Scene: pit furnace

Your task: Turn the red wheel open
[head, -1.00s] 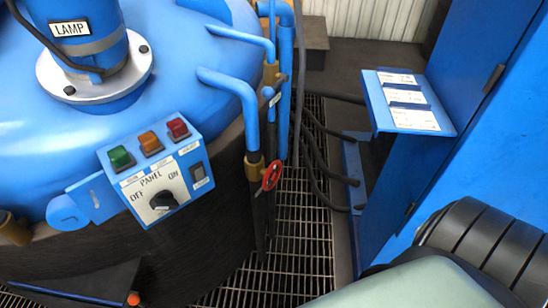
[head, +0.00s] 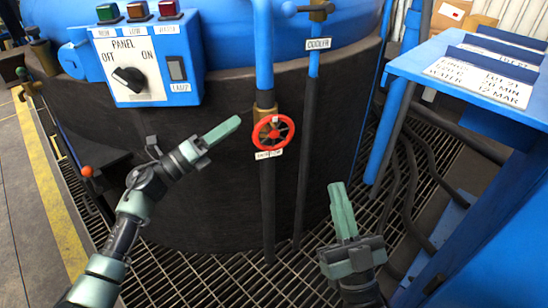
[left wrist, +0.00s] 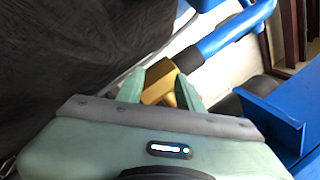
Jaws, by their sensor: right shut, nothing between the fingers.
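The red wheel (head: 273,133) is a small spoked handwheel on a brass valve (head: 264,110), at the foot of a blue pipe in front of the dark furnace wall. A small label hangs below it. My left gripper (head: 239,120) points at the wheel from the left, with its tips a short way from the rim and apparently not touching. In the left wrist view its two fingers (left wrist: 174,76) stand apart, with brass valve metal showing beyond the gap; the red wheel does not show there. My right gripper (head: 336,186) points upward, lower right of the wheel, shut and empty.
A blue control panel (head: 148,60) with a black knob sits upper left. A second pipe labelled COOLER (head: 314,70) stands just right of the wheel. A blue stand with paper sheets (head: 470,80) and dark hoses (head: 408,170) are on the right. Grating (head: 220,270) covers the floor.

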